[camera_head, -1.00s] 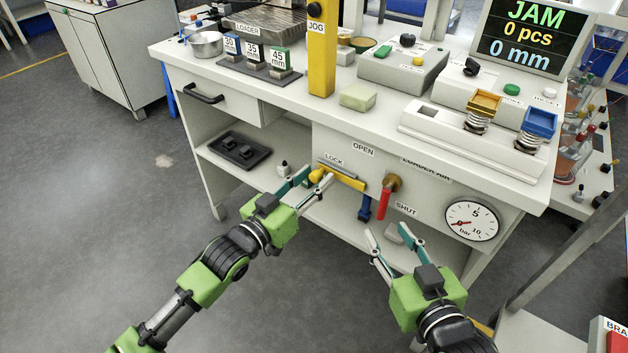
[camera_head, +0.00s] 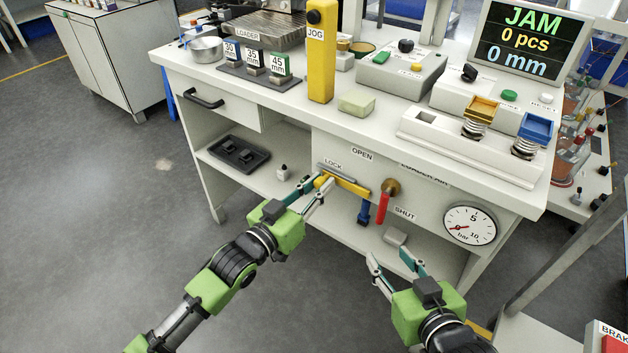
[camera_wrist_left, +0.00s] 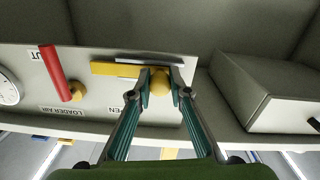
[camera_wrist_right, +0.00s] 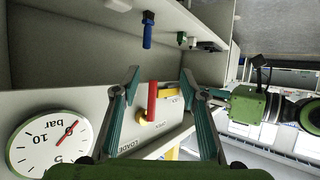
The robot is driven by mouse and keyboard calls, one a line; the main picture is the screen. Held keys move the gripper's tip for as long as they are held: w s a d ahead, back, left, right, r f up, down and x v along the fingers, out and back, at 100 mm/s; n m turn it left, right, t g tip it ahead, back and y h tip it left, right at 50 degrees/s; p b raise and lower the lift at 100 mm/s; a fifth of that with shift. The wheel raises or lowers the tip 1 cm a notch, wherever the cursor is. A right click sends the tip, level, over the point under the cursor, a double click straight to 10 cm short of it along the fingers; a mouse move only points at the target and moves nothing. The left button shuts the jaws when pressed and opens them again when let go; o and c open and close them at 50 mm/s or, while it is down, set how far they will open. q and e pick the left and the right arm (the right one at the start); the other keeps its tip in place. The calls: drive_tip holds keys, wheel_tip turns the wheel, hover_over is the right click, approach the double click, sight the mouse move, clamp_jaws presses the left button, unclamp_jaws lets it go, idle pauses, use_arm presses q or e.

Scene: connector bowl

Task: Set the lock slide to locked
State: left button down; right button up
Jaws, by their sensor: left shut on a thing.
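The lock slide is a yellow bar (camera_head: 351,187) with a round yellow knob, on the desk's front panel under the LOCK label (camera_head: 332,165). My left gripper (camera_head: 318,183) is shut on the knob, its fingers on either side. In the left wrist view the knob (camera_wrist_left: 160,82) sits between the fingertips, with the yellow bar (camera_wrist_left: 112,69) running left from it along a grey rail. My right gripper (camera_head: 390,254) is open and empty below the panel, apart from everything.
Right of the slide are a red valve handle (camera_head: 383,208) on a brass hub, between OPEN and SHUT labels, and a pressure gauge (camera_head: 469,224). The floor at left is clear.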

use_arm(q)
drive_tip(key=shift+s+d+p, duration=0.6)
drive_tip(key=shift+s+d, duration=0.2)
drive_tip(key=shift+d, duration=0.25)
use_arm(e)
drive_tip(key=s+d+f+g+h, duration=0.1)
drive_tip(key=s+d+f+g, duration=0.1)
drive_tip(key=s+f+g, duration=0.2)
wheel_tip(320, 180, down, 2)
drive_tip(key=shift+s+d+f, duration=0.1)
drive_tip(key=shift+s+d, duration=0.05)
drive_tip(key=shift+s, duration=0.6)
use_arm(q)
drive_tip(key=c, duration=1.9)
unclamp_jaws()
drive_tip(key=shift+d+f, duration=0.1)
drive_tip(key=shift+o, duration=0.3)
drive_tip(key=shift+s+a, duration=0.15)
drive_tip(key=shift+a, duration=0.05)
drive_tip(key=v, duration=1.1)
drive_tip(key=shift+s+a, duration=0.15)
drive_tip(key=shift+s, duration=0.1)
